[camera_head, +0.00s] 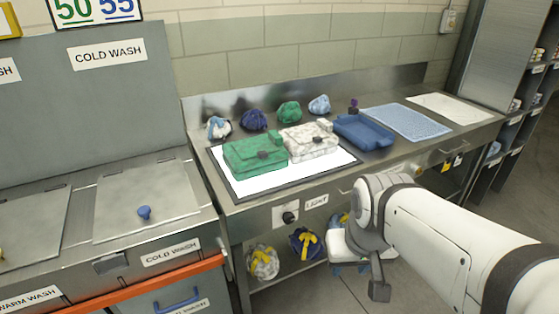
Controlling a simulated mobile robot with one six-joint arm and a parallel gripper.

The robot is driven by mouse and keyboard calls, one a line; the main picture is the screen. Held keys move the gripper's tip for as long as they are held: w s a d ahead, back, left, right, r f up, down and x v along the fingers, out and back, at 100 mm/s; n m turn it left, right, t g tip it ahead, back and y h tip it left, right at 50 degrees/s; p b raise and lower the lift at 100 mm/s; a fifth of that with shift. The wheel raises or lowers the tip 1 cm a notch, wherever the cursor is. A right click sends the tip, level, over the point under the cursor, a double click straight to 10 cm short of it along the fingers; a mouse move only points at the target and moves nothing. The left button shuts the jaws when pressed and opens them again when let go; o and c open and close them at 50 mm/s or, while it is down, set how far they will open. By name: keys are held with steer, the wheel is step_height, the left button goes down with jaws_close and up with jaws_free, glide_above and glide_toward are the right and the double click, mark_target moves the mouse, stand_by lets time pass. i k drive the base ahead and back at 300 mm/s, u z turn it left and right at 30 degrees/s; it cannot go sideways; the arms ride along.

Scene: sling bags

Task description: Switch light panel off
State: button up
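The light panel (331,166) is a bright white, lit-looking surface in a dark frame, set in the metal counter. A green sling bag (250,158) and a white patterned sling bag (305,143) lie on it. Below it, on the counter's front face, is a black knob (289,216) on a pale plate, next to a label reading LIGHT (316,201). My gripper (378,286) hangs low to the right of the knob, apart from it, in front of the counter. Its fingers are not clear enough to tell open from shut.
A blue tray (363,131) and a blue mat (406,121) lie on the counter to the right. Several small bundled bags stand at the back. Bags sit on the lower shelf (288,268). An orange rail (150,287) runs along the wash units at left.

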mark_target(288, 218)
steer(key=i, duration=0.7)
steer(key=z, duration=0.85)
steer(key=k, duration=1.55)
steer(key=u, duration=0.55)
steer(key=i, duration=1)
steer(key=u, duration=0.1)
